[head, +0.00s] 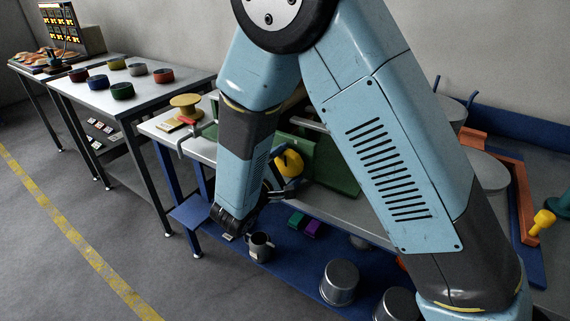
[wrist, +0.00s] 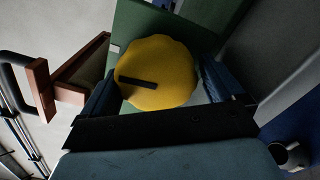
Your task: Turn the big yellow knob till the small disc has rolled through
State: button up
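The big yellow knob (head: 289,162) sits on the front of a green panel (head: 335,165) on the workbench. In the wrist view the knob (wrist: 168,72) has a scalloped edge and a dark bar across its left part. My gripper (head: 284,184) is in front of it at bench height. In the wrist view my gripper (wrist: 160,92) has one finger on either side of the knob, with small gaps beside it. It looks open. I cannot make out the small disc in either view; my arm hides part of the green panel.
A red-handled clamp (head: 196,131) and a yellow spool (head: 185,103) are on the bench to the left. A grey mug (head: 260,246) and a metal pot (head: 340,282) stand on the blue lower shelf. A brown wooden piece (wrist: 80,72) is left of the knob in the wrist view.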

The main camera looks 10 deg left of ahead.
jog(key=shift+o, duration=0.6)
jog(key=shift+r, duration=0.1)
jog(key=shift+s+a, duration=0.15)
jog(key=shift+s, duration=0.1)
jog(key=v, duration=1.3)
